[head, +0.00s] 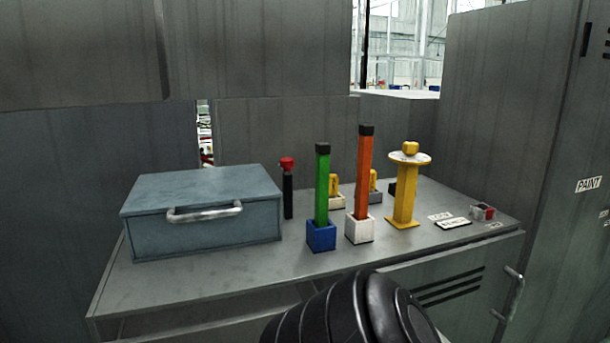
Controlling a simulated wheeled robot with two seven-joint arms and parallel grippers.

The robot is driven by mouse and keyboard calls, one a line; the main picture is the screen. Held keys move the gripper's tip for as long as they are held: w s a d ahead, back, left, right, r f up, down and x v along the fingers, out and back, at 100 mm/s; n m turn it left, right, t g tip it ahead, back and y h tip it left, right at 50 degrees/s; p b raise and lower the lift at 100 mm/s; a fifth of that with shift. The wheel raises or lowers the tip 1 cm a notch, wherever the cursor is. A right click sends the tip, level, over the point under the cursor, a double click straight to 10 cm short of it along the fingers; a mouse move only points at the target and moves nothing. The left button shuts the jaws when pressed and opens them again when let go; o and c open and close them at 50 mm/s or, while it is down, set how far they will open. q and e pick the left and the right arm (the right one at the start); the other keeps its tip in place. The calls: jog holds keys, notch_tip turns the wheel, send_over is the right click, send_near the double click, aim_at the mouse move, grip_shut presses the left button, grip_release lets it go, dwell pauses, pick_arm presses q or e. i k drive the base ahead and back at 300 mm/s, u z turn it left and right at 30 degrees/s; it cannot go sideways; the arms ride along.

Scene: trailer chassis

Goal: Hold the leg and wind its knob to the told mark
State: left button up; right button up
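A yellow leg (404,204) stands upright on the grey worktop (195,275), right of centre, on a flared yellow foot. A pale round disc (421,158) sits on its top, with a small yellow knob (410,147) above it. Any marks on the disc are too small to read. Neither of my grippers is in view. A black rounded part of my own arm shows at the bottom centre, in front of the worktop and well apart from the leg.
A green post (322,187) in a blue block and an orange post (364,182) in a white block stand left of the leg. A blue-grey case (200,235) fills the left. Small labels (453,223) lie right. A red-topped black post (288,190) stands behind.

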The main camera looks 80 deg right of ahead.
aim_at(409, 147)
jog(key=k, duration=1.65)
jog(key=z, duration=1.9)
jog(key=i, duration=0.15)
jog(key=z, duration=0.15)
